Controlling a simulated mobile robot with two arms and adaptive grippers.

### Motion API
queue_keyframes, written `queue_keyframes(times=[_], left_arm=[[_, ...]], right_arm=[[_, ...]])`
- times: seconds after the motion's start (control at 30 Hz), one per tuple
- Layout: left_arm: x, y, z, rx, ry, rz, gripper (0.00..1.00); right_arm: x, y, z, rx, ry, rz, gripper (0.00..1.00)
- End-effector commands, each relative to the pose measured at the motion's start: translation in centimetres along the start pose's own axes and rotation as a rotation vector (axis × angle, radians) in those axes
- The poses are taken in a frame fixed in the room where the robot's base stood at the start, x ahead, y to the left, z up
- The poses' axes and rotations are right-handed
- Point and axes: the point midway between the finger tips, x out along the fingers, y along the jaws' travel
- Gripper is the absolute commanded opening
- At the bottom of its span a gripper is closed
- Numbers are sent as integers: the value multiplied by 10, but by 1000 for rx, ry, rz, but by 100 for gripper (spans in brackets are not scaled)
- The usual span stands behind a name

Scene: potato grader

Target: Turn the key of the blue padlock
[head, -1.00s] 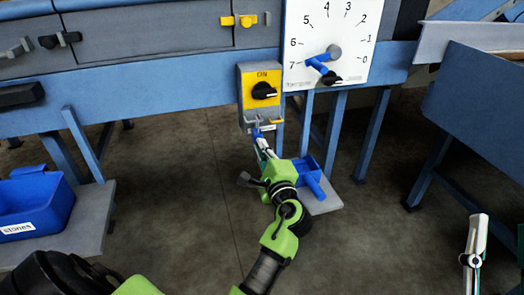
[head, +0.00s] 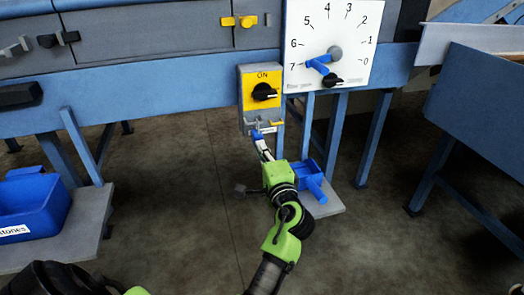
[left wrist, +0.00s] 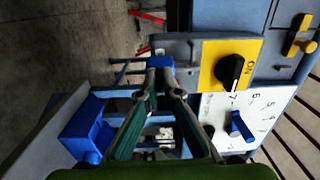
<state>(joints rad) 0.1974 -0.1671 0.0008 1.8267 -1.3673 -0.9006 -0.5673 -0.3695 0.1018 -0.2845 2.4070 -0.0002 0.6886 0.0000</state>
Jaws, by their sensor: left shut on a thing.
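The blue padlock (head: 257,134) is a small blue block at the grey bracket under the yellow switch plate. It also shows in the left wrist view (left wrist: 159,61), right between my fingertips. My left gripper (head: 262,145) reaches up to it from below and is shut on it; its fingers show on both sides of the block in the left wrist view (left wrist: 160,73). I cannot make out the key; it is hidden or too small to tell. My right gripper is not in view.
The black knob (head: 264,92) marked ON sits just above the padlock. To its right is a white dial board (head: 353,52) with a blue pointer. A blue box (head: 307,184) stands low behind my left gripper. A blue stones bin (head: 30,209) is at far left. The floor between is clear.

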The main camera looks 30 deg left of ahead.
Motion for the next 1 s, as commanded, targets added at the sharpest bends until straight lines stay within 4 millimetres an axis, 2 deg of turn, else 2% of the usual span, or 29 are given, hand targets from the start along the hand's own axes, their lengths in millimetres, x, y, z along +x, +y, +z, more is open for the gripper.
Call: queue_keyframes(times=[0.13,0.2,0.23,0.77,1.0], left_arm=[[0,0,1,0,-1,0,0],[0,0,0,0,-1,-1,18],[0,0,0,0,-1,-1,23],[0,-1,0,19,0,0,23],[0,-5,0,233,0,1,23]], right_arm=[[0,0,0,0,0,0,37],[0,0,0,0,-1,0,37],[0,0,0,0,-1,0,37],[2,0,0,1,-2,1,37],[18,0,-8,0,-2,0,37]])
